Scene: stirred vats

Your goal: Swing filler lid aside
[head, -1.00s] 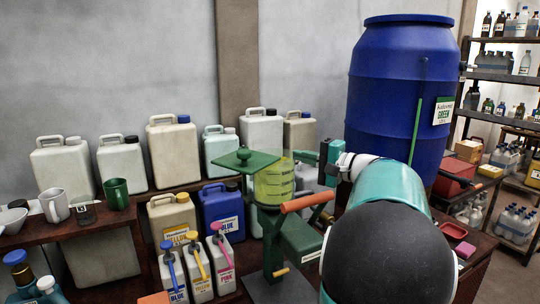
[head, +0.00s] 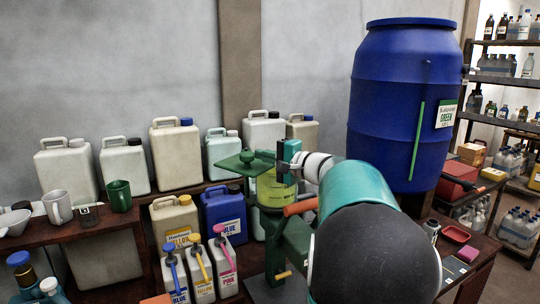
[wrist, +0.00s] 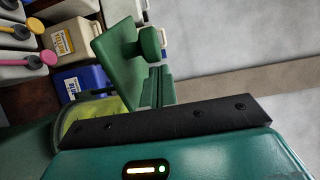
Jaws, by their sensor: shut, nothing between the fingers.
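The filler lid (head: 232,161) is a flat green plate with a round green knob (head: 247,158). It sits left of the clear filler cylinder (head: 268,191), which holds yellow-green liquid, and overlaps its upper left edge in the head view. The lid (wrist: 117,62) and its knob (wrist: 150,44) stand beyond my gripper in the wrist view. My gripper (head: 281,166) is shut and empty, over the right part of the cylinder's top, just right of the lid. Whether it touches the lid I cannot tell. My gripper hides part of the cylinder's rim.
An orange handle (head: 300,207) sticks out right of the filler. Yellow (head: 175,222) and blue (head: 222,213) jugs and several pump bottles (head: 200,275) stand to its left. A big blue barrel (head: 402,105) stands behind on the right. Pale canisters line the wall.

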